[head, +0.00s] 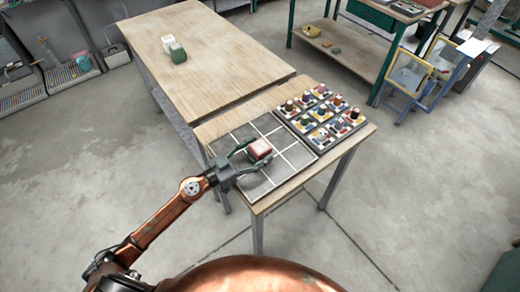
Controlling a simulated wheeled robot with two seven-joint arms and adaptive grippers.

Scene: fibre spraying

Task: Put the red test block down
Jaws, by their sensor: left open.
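The red test block (260,148) is a small red cube with a paler top. It is at the grey panel (230,137) with white grid lines on the near wooden table. My left gripper (249,157) reaches in from the lower left. Its green-tipped fingers are spread apart, one on the far side and one on the near side of the block. I cannot tell whether they touch it, or whether the block rests fully on the panel. My right gripper is not in view.
A tray (319,147) of small coloured pieces lies right of the panel. A longer wooden table (215,75) behind holds a white block (168,43) and a green block (178,54). A green-framed workbench (352,55) stands at the back right.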

